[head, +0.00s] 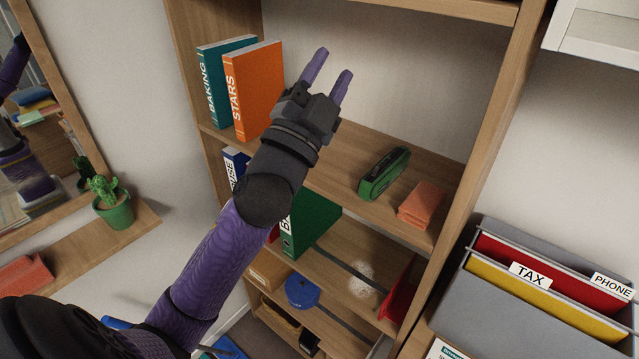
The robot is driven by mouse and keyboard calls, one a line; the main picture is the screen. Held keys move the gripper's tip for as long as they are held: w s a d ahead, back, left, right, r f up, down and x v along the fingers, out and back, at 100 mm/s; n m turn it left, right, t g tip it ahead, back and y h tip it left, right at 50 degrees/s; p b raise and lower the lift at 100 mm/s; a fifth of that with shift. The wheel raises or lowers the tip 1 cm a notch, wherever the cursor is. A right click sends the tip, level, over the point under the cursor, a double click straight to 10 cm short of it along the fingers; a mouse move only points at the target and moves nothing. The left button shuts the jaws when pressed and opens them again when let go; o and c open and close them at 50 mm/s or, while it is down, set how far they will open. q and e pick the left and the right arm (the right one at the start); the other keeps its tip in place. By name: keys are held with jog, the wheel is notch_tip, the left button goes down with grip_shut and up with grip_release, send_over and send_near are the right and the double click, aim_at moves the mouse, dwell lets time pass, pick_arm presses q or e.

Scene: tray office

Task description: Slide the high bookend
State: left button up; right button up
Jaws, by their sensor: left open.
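A red upright plate (399,291), which looks like the high bookend, stands at the right end of the shelf below the green case. A dark rail (345,265) runs along that shelf toward it. A green binder (312,222) stands at the shelf's left, partly hidden by my arm. My left gripper (334,63) is open and empty, its two purple fingers apart and pointing up in front of the upper compartment, well above the red plate. My right gripper is out of view.
The upper shelf holds teal (227,80) and orange (258,88) books, a green case (384,174) and orange blocks (423,205). Below are a blue round object (301,291) and a second rail. A grey file box (530,305) is right; a potted cactus (113,205) is left.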

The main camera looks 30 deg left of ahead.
pick_arm(q)
notch_tip(320, 180, down, 21)
jog(key=s+n+g+y+b, duration=0.1)
jog(key=n+g+y, duration=0.2)
jog(key=n+g, duration=0.4)
jog(key=shift+s+d+r+g, duration=0.15)
jog(key=shift+s+r+g, duration=0.1)
jog(key=shift+g, duration=0.85)
jog(key=shift+f, duration=0.15)
